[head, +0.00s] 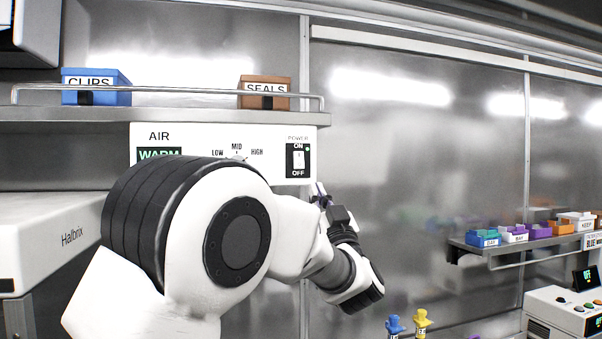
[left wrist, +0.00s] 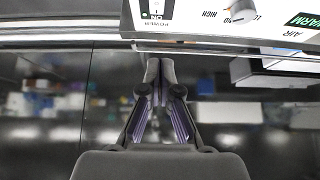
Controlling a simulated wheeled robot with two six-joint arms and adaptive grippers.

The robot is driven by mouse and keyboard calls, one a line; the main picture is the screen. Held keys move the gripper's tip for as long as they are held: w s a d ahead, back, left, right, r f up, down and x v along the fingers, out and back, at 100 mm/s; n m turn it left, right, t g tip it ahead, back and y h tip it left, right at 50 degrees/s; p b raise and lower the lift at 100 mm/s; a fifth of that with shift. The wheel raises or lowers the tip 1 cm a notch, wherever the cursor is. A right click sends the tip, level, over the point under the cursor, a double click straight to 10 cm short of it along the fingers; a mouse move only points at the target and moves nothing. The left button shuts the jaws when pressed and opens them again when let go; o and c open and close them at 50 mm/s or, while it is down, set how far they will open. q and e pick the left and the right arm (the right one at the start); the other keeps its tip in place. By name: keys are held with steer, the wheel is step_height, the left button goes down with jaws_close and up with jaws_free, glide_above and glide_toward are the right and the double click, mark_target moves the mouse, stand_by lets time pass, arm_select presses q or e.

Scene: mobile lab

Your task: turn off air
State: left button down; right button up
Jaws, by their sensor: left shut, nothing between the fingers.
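The white AIR panel (head: 205,143) is mounted under the shelf. It has a partly hidden green WARM display (head: 160,152), a LOW/MID/HIGH knob (head: 238,156) and a POWER rocker switch (head: 299,160) marked ON above and OFF below. A small green light shows beside ON. My left gripper (head: 320,190) is shut and empty, just below and to the right of the switch, apart from it. In the left wrist view the panel (left wrist: 210,25) appears upside down, with the switch (left wrist: 153,10) past the closed fingertips (left wrist: 160,64). My right gripper is not in view.
A shelf rail (head: 190,88) runs above the panel, with a blue CLIPS box (head: 112,88) and a brown SEALS box (head: 265,84) behind it. A white Halbrix unit (head: 50,235) stands at left. Small bins (head: 540,231) sit on a right shelf. The wall right of the panel is bare.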

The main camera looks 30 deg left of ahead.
mark_target(298, 160)
arm_select(q)
steer(key=p+x, duration=0.3)
steer(key=x, duration=0.1)
steer(key=f+p+x, duration=0.1)
steer(key=p+x, duration=0.1)
steer(key=x, duration=0.2)
steer(key=w+a+f+p+x, duration=0.1)
steer(key=p+x, duration=0.2)
steer(key=x, duration=0.1)
steer(key=shift+w+a+r+p, duration=0.1)
steer(key=shift+w+a+p, duration=0.15)
steer(key=shift+p, duration=0.1)
steer(key=shift+w+a+f, duration=0.15)
steer(key=shift+w+f, duration=0.05)
steer(key=shift+s, duration=0.1)
